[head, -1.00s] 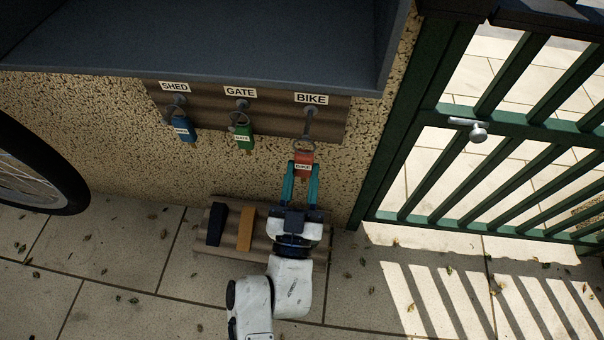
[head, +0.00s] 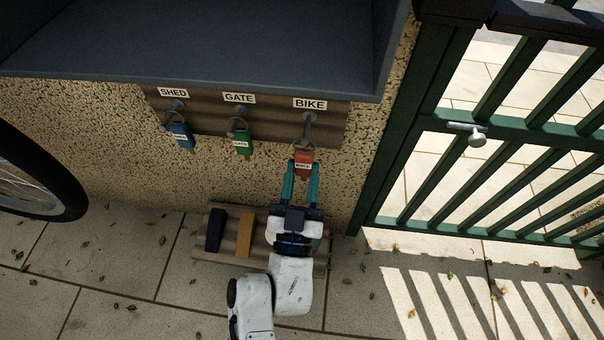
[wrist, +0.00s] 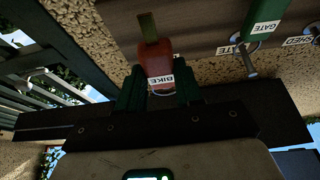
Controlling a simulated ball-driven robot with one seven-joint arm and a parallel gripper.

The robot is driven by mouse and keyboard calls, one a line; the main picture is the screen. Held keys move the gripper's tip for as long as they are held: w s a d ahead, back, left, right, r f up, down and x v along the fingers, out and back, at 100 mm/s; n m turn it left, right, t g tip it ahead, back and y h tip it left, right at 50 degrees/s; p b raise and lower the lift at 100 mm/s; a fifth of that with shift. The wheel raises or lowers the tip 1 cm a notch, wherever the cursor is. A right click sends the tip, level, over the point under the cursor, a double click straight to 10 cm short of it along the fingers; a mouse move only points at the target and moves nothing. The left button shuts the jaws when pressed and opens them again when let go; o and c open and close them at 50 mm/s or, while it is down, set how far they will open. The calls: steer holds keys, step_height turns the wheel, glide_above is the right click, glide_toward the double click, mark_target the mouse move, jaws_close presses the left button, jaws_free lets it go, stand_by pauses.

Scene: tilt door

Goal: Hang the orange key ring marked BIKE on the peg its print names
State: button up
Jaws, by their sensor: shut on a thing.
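The orange-red key ring tag marked BIKE (head: 304,158) is between the fingertips of my gripper (head: 303,169), which is shut on it. In the wrist view the tag (wrist: 157,62) sits between the dark fingers (wrist: 157,92), its white BIKE label readable and part of its ring showing. The peg under the BIKE sign (head: 309,121) is directly above the tag in the head view. The ring's top is at or close to the peg's lower end. I cannot tell whether the ring is around the peg.
Blue (head: 181,136) and green (head: 242,143) key tags hang from the SHED and GATE pegs to the left. A grey shelf (head: 200,40) overhangs the peg board. A green gate (head: 400,170) stands right, a wheel (head: 60,205) left.

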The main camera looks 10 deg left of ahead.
steer(key=shift+w+b, duration=0.55)
steer(key=shift+w, duration=1)
stand_by(0.4)
steer(key=shift+w+f+b, duration=0.35)
steer(key=shift+w+b, duration=0.1)
steer(key=shift+w, duration=0.05)
stand_by(0.5)
steer(key=shift+w+d+f+b, duration=0.1)
steer(key=shift+w+f+b, duration=0.05)
steer(key=shift+f+b, duration=0.15)
stand_by(0.8)
steer(key=o, duration=1.1)
steer(key=p+v, duration=0.2)
steer(key=v, duration=0.9)
steer(key=shift+w, duration=0.1)
steer(key=shift+f, duration=0.1)
